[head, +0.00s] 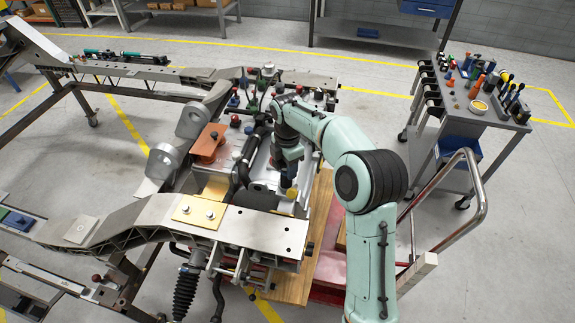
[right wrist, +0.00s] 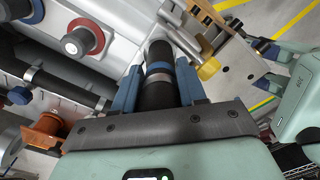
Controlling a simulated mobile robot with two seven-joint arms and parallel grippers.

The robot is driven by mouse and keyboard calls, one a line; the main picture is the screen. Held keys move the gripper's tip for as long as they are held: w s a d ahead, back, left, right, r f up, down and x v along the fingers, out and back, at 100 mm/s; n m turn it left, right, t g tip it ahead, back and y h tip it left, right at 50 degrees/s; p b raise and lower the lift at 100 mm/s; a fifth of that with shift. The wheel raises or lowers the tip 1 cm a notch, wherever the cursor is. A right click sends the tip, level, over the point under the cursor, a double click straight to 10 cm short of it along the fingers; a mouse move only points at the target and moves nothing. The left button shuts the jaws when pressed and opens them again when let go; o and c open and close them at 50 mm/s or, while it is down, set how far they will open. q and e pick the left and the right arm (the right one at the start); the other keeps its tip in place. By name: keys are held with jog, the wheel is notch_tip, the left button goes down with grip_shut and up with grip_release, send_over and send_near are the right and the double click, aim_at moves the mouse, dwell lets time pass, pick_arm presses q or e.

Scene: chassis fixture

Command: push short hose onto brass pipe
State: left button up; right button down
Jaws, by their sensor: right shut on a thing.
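My right gripper (head: 287,180) points down at the near right part of the chassis in the head view. In the right wrist view its blue fingers (right wrist: 158,88) are shut on a short black hose (right wrist: 157,94) with a blue band and a pale ring. A brass-coloured round end (right wrist: 208,70) shows just right of the fingers, apart from the hose. I cannot tell whether it is the brass pipe, or whether the hose's far end touches any pipe.
A red-ringed knob (right wrist: 82,42) and another black hose (right wrist: 60,85) lie left of my right gripper. An orange block (head: 208,145) and grey upright brackets (head: 193,118) stand on the chassis left of it. A tool cart (head: 462,135) stands at the right.

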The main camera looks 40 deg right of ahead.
pick_arm(q)
jog(key=shift+s+f, duration=0.2)
jog(key=shift+s, duration=0.05)
pick_arm(e)
jog(key=shift+f, duration=0.6)
jog(key=c, duration=0.5)
grip_release()
jog(key=shift+c, duration=0.2)
pick_arm(q)
jog(key=shift+w, duration=0.1)
pick_arm(e)
jog(key=shift+r, duration=0.15)
jog(key=shift+w+r+p, duration=0.15)
jog(key=shift+r+p, duration=0.7)
jog(key=shift+r, duration=2.15)
pick_arm(q)
jog(key=w+r, duration=0.3)
jog(key=shift+w, duration=0.25)
jog(key=shift+s, duration=0.1)
pick_arm(e)
jog(key=shift+s, duration=0.2)
